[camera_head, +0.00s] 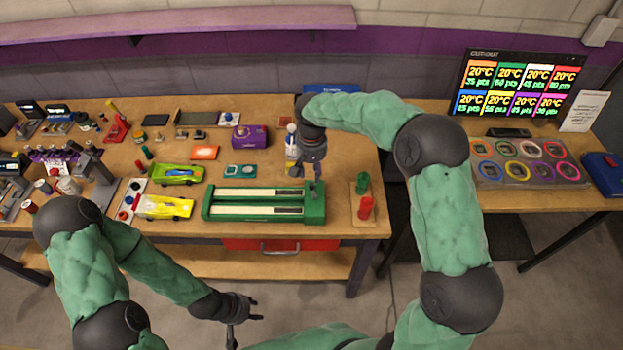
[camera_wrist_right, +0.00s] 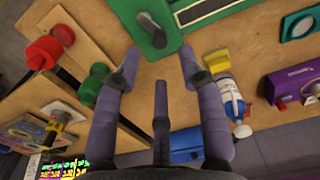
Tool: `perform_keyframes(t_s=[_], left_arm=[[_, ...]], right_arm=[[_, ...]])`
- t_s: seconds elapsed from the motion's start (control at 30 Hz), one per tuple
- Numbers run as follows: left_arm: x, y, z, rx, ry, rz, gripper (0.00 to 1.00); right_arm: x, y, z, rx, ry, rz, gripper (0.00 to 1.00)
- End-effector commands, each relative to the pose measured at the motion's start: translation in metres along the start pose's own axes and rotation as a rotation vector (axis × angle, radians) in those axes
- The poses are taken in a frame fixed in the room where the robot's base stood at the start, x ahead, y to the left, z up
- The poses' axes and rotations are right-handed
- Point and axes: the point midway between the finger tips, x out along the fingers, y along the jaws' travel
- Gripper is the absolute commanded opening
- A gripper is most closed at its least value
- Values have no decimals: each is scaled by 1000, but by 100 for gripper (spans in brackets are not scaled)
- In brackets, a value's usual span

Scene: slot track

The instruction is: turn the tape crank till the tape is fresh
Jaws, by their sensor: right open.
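The green tape unit (camera_head: 211,204) lies on the wooden bench with two pale tape strips along its length. Its dark grey crank (camera_wrist_right: 152,30) stands on the green end plate in the right wrist view. My right gripper (camera_head: 316,176) is above that right end of the unit and hides part of it in the head view. In the wrist view its purple-grey fingers (camera_wrist_right: 158,66) are spread, with the crank just beyond the tips and nothing between them. My left gripper (camera_head: 252,318) is in front of the bench, low, with its fingers apart and empty.
Green and red knobs (camera_head: 365,207) stand on a board right of the unit. A white and blue bottle (camera_head: 291,145) stands behind my right gripper. Yellow (camera_head: 163,207) and green (camera_head: 177,174) cars lie to the left. A purple box (camera_head: 249,137) is at the back.

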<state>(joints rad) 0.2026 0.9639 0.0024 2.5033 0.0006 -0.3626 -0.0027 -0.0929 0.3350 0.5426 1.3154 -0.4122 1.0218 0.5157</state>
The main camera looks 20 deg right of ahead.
Motion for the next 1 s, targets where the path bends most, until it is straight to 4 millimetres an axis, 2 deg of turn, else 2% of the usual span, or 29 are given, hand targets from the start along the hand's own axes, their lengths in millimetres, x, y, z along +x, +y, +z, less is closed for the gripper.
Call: perform_keyframes(t_s=[0.03, 0.2, 0.4, 1.0], left_arm=[[0, 0, 0, 0, 0, 0, 40], [0, 0, 0, 0, 0, 0, 40], [0, 0, 0, 0, 0, 0, 40], [0, 0, 0, 0, 0, 0, 40]], right_arm=[[-12, 0, -1, 0, 5, -2, 41], [-41, 0, -1, 0, 3, -2, 41], [-60, 0, 0, 0, 2, -1, 41], [-63, 0, 0, 0, 1, 0, 41]])
